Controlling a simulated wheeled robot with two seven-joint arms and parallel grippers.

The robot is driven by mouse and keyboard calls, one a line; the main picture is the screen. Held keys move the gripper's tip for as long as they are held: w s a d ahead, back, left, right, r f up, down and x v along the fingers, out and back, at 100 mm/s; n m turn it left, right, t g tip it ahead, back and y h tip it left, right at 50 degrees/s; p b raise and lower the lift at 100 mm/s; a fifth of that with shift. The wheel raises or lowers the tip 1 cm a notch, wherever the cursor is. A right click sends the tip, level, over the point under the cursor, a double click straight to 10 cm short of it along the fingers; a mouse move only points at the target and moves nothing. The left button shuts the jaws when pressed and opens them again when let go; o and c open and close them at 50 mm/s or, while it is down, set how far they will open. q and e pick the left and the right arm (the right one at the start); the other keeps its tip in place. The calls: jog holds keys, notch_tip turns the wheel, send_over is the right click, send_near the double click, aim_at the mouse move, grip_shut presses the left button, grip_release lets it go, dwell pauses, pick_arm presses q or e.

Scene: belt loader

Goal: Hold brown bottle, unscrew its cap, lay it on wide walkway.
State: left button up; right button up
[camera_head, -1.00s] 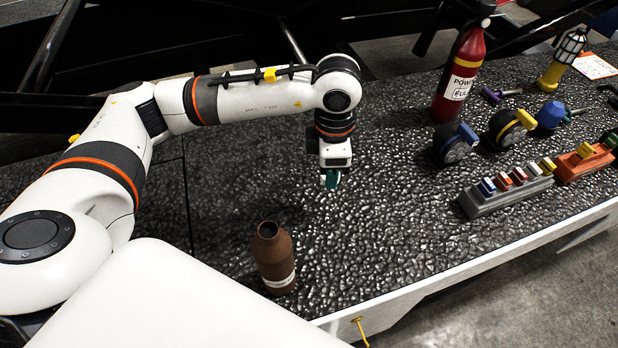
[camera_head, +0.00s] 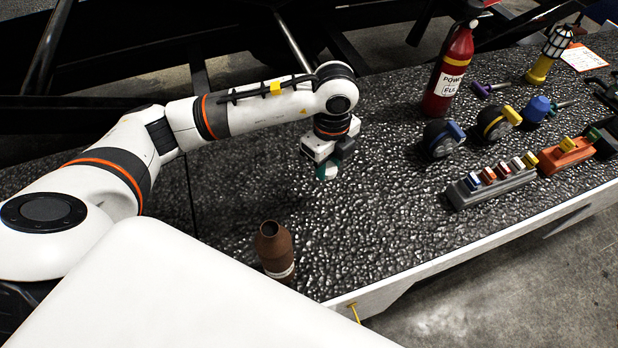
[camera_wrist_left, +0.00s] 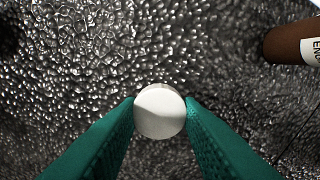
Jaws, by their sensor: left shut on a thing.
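The brown bottle (camera_head: 277,252) stands upright on the near edge of the dark, pebbly walkway (camera_head: 375,195), with its neck open and bare. Its side with a white label also shows at the upper right of the left wrist view (camera_wrist_left: 290,42). My left gripper (camera_head: 327,172), with green fingers, is beyond and to the right of the bottle. It is shut on the round white cap (camera_wrist_left: 160,112), gripped between both fingertips over the walkway. I cannot tell whether the cap touches the surface. My right gripper is not in view.
A red extinguisher-like bottle (camera_head: 449,75) stands at the back right. Two dark round tools (camera_head: 440,140) (camera_head: 494,124), a grey rack (camera_head: 492,187) and an orange block (camera_head: 566,158) lie to the right. The walkway around the left gripper is clear.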

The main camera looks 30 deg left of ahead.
aim_at(326, 197)
pick_arm(q)
notch_tip(326, 197, down, 9)
jog(key=shift+s+f+p, duration=0.1)
jog(key=shift+p, duration=0.45)
jog(key=shift+f, duration=0.25)
jog(key=shift+f, duration=0.1)
jog(key=o, duration=1.1)
jog(key=shift+c, duration=0.2)
jog(key=shift+r, duration=0.3)
notch_tip(326, 197, up, 10)
jog(key=shift+r+b, duration=0.2)
jog(key=shift+b, duration=0.65)
jog(key=shift+r, duration=0.7)
